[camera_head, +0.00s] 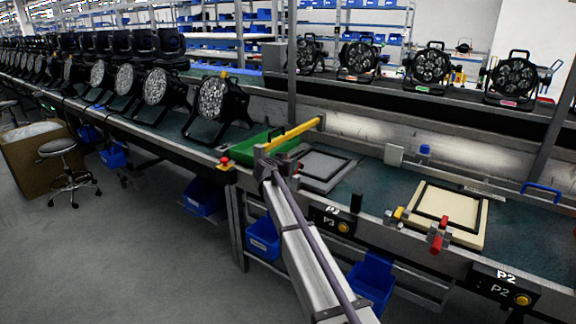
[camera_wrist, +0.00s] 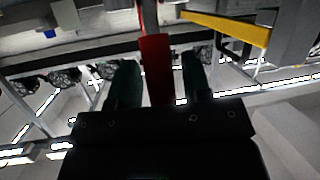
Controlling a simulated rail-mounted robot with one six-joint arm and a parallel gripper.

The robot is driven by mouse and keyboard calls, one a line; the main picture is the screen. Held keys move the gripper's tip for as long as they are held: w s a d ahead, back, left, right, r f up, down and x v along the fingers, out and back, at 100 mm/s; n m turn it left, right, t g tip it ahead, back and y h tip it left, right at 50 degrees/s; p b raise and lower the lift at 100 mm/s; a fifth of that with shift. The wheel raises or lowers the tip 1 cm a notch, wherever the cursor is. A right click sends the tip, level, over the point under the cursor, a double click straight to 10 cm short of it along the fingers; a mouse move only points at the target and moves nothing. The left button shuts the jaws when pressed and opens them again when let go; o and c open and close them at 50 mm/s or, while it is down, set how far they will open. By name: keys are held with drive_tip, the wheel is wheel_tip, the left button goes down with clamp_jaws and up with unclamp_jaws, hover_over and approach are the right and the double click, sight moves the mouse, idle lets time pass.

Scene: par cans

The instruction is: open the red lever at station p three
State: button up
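A red lever (camera_wrist: 156,68) stands between the two dark green fingers of my gripper (camera_wrist: 160,82) in the wrist view. The fingers are apart, one on each side of it. A narrow gap shows on the right; the left finger is very close, and I cannot tell whether it touches. In the head view, the station P3 label plate (camera_head: 331,220) is on the bench front, just right of my arm. The P3 lever and my fingertips cannot be made out clearly there, with my arm in front.
A yellow bar (camera_head: 292,133) extends beside my arm's end, above a grey framed plate (camera_head: 318,168). A green tray (camera_head: 250,147) lies behind. Station P2, with its own red lever (camera_head: 437,241) and cream framed plate (camera_head: 465,233), is to the right. Stage lights (camera_head: 218,100) line the bench left.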

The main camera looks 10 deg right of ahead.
drive_tip(key=shift+o, duration=0.6)
drive_tip(key=shift+s+a, duration=0.1)
drive_tip(key=p+v, duration=0.3)
drive_tip(key=v, duration=0.7)
drive_tip(key=shift+s, duration=0.25)
drive_tip(key=shift+a+r, duration=0.1)
drive_tip(key=shift+a, duration=0.05)
